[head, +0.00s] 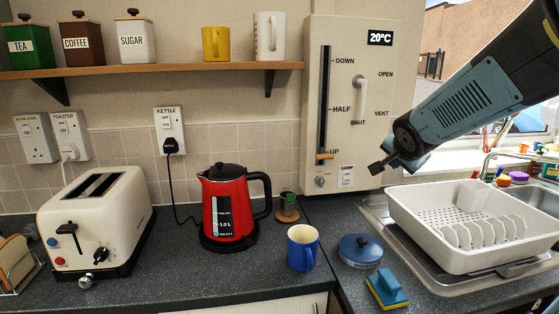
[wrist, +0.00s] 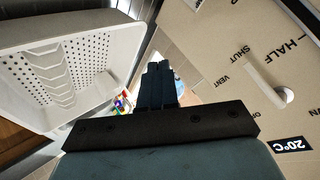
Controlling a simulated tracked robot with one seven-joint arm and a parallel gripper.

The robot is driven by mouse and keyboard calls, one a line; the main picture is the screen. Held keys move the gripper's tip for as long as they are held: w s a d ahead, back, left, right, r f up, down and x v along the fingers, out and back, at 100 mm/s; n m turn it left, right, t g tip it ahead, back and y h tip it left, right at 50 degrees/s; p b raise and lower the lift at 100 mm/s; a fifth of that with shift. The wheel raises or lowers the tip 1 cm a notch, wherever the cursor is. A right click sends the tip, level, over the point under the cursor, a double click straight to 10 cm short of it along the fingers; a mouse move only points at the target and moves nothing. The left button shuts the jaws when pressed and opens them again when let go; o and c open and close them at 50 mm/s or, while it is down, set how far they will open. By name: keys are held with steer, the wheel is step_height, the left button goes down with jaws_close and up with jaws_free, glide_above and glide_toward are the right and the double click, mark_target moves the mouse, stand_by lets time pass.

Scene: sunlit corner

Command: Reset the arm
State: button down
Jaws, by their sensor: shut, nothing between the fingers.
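My gripper (head: 378,168) is at the end of my arm, which reaches in from the upper right in the head view. It is in the air in front of the beige control panel (head: 395,75), above the counter and left of the white dish rack (head: 470,262). The fingers are together and empty. In the wrist view my gripper (wrist: 158,75) shows dark closed fingers, with the dish rack (wrist: 120,75) at left and the panel (wrist: 220,40) at right.
A shelf (head: 150,70) with canisters and mugs is on the wall. The sink (head: 535,190) is at right.

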steer(key=s+a+n+g, duration=0.1)
steer(key=s+a+n, duration=0.1)
steer(key=s, duration=0.5)
steer(key=s+a+n+g+y, duration=0.1)
steer(key=s+a+n+g, duration=0.1)
steer(key=s+n, duration=0.3)
steer(key=s+a+f+n+g+y, duration=0.1)
steer(key=s+a+n, duration=0.1)
steer(key=s, duration=0.9)
steer(key=shift+n+g, duration=0.4)
steer(key=shift+n, duration=0.4)
